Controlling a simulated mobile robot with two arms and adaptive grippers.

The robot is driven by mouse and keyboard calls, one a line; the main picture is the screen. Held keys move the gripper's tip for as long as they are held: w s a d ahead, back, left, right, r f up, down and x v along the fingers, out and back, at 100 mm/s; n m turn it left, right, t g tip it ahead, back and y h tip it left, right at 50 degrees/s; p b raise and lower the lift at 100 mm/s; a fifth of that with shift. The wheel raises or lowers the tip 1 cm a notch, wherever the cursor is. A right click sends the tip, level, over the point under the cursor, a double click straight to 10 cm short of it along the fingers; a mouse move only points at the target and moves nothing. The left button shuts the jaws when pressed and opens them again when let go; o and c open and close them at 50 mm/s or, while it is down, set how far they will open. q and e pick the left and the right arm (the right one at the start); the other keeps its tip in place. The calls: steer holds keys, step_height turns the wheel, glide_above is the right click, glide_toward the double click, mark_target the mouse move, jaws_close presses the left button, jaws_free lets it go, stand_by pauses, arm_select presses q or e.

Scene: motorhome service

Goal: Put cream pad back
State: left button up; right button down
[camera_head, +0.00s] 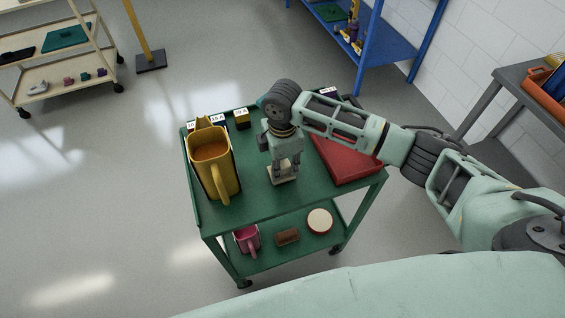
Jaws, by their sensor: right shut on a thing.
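The cream pad (284,177) is a small pale block under my right gripper (283,168). My right gripper points down over the top of the green cart (262,205) and is shut on the pad. The fingers hide part of the pad. I cannot tell whether the pad touches the cart top or hangs just above it. My left gripper is not in view.
A yellow jug (214,168) stands left of my gripper and a red tray (345,162) lies to the right. Small labelled blocks (241,118) line the back edge. A pink mug (247,239), brown block (287,237) and round pale disc (319,220) sit on the lower shelf.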

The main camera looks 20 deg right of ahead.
mark_target(282, 164)
steer(key=shift+f, duration=0.3)
steer(key=shift+f, duration=0.1)
steer(key=c, duration=1.5)
jaws_free()
steer(key=shift+o, duration=0.2)
step_height(282, 164, up, 12)
steer(key=b, duration=0.2)
